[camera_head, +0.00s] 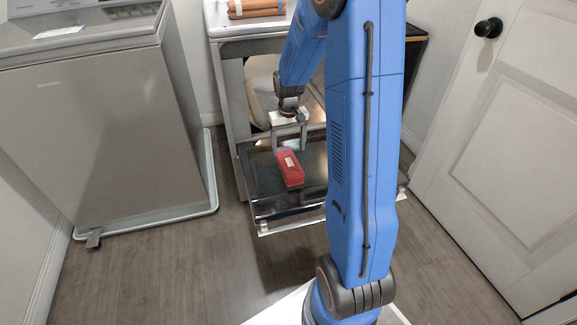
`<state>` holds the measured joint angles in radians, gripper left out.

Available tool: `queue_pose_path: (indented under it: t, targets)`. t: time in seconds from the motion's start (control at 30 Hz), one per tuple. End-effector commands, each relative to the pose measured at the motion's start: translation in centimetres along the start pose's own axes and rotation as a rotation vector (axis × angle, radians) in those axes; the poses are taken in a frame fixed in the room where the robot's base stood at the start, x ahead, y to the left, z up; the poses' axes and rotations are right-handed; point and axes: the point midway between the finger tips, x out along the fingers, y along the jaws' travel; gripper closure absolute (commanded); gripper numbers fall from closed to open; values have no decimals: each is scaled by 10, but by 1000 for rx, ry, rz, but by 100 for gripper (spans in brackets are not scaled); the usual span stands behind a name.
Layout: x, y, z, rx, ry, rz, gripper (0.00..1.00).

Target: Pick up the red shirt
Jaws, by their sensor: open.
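A red item (291,177), likely the folded red shirt, with a small white patch on top, lies on a dark flat panel (262,190), which looks like an opened-down door or pulled-out tray of the appliance in the middle. My gripper (289,150) is open, its two grey fingers pointing down just above the far end of the red item. Whether the fingers touch it cannot be told from this one view. My arm hides part of the panel's right side.
A grey topload washer (95,120) stands on the left in a pale tray (160,215). Rolled brown things (256,8) lie on the middle appliance (232,75). A white door (515,140) with a black knob (488,28) is on the right. The wooden floor (160,270) in front is clear.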

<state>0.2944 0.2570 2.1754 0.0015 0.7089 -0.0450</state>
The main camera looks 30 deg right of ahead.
Motion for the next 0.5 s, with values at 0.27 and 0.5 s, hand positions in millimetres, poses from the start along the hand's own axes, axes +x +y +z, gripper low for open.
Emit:
queue_pose_path:
  t: [0.27,0.5]
  targets:
    - [28,0,0,0,-1,0,25]
    - [50,0,0,0,-4,0,25]
